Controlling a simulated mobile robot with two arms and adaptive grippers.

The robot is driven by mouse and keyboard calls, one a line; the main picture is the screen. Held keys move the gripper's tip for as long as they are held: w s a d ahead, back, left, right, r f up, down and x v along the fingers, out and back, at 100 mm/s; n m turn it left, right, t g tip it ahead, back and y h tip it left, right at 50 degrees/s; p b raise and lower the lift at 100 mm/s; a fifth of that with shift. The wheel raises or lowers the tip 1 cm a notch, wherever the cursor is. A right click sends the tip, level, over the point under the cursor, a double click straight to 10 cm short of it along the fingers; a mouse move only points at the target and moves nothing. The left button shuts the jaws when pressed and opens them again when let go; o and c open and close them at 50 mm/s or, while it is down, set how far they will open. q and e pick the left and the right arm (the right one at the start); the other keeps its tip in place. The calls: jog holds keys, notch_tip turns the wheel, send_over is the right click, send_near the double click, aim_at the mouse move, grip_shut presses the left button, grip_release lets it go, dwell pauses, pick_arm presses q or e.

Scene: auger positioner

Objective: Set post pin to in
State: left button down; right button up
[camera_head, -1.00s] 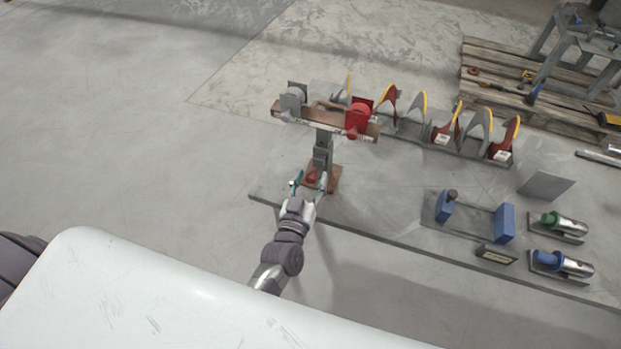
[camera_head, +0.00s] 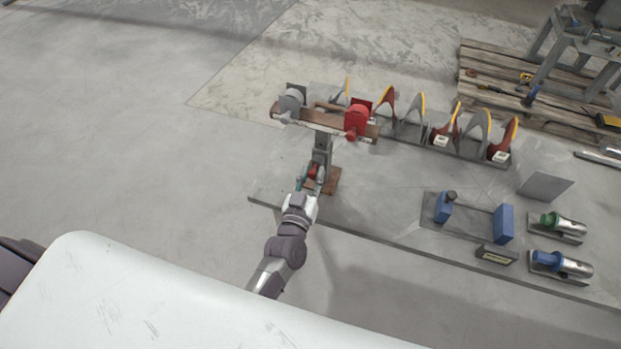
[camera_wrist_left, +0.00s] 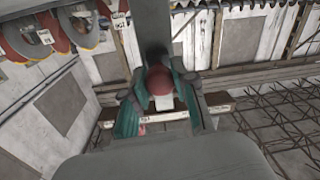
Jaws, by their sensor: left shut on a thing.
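The post (camera_head: 322,148) stands upright on a brown base plate (camera_head: 334,181) and carries a brown crossbeam (camera_head: 330,120). The post pin, with a red knob (camera_head: 313,171), is low on the near side of the post. My left gripper (camera_head: 310,180) is at the knob, its arm reaching up from below. In the left wrist view the round red knob (camera_wrist_left: 160,80) sits between the green fingers of my left gripper (camera_wrist_left: 160,98), which are shut on it. The shaft behind the knob is hidden, so I cannot tell how deep the pin sits. My right gripper is not in view.
A grey clamp (camera_head: 291,101) and a red clamp (camera_head: 356,119) sit on the crossbeam. Several auger flights (camera_head: 460,128) stand in a row behind. Blue blocks (camera_head: 504,223) and a green-knobbed tool (camera_head: 550,220) lie right. A white surface (camera_head: 150,300) fills the lower left. Floor to the left is clear.

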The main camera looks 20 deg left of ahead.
pick_arm(q)
jog(key=shift+w+r, duration=0.1)
jog(key=shift+r, duration=0.05)
jog(key=c, duration=0.9)
grip_release()
jog(key=shift+w, duration=0.15)
jog(key=s, duration=1.2)
jog(key=shift+d, duration=0.15)
